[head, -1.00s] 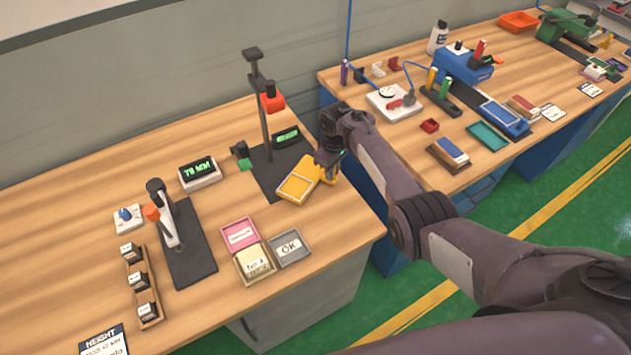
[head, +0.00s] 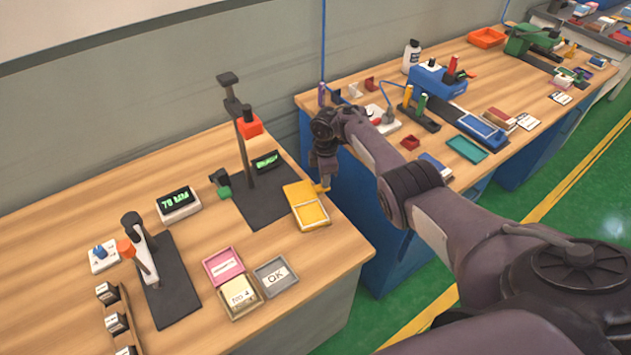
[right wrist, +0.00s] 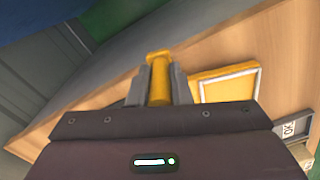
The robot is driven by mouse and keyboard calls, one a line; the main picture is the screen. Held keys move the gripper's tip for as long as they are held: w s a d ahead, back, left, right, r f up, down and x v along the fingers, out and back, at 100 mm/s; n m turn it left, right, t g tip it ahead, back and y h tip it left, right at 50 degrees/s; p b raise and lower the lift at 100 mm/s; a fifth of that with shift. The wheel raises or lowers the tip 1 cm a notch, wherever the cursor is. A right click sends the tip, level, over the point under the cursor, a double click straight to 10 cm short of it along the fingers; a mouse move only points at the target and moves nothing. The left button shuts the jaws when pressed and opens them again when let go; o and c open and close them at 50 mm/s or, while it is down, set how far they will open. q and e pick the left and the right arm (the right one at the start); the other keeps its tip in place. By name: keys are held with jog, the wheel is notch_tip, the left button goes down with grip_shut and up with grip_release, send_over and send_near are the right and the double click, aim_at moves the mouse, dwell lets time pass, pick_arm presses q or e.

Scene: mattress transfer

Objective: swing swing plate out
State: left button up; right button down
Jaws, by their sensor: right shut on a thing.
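The yellow swing plate (head: 310,212) lies at the right side of the tall dark stand (head: 246,150), at the right edge of the near bench, off most of the stand's black base (head: 262,208). My right gripper (head: 322,186) is at the plate's far right edge. It is shut on the plate's yellow handle (right wrist: 159,80), which stands between the two fingers in the right wrist view. The framed plate also shows there, right of the fingers (right wrist: 160,88). The stand's orange head (head: 250,125) is above the base. My left gripper is not in view.
In front of the plate are a grey OK tray (head: 290,264), a pink tray (head: 209,257) and a cream-filled tray (head: 231,306). A display (head: 178,205) stands left of the stand. A second bench (head: 400,150) with fixtures lies beyond a gap to the right.

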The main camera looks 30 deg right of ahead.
jog(key=shift+w+d+n, duration=0.1)
jog(key=shift+w+n, duration=0.15)
jog(key=shift+n, duration=0.15)
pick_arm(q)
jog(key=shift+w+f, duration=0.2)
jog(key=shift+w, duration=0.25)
pick_arm(e)
jog(key=shift+r, duration=0.1)
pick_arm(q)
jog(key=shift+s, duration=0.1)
pick_arm(e)
jog(key=c, duration=1.3)
grip_release()
notch_tip(320, 180, up, 8)
jog(key=shift+f+p, duration=0.15)
jog(key=shift+p, duration=0.65)
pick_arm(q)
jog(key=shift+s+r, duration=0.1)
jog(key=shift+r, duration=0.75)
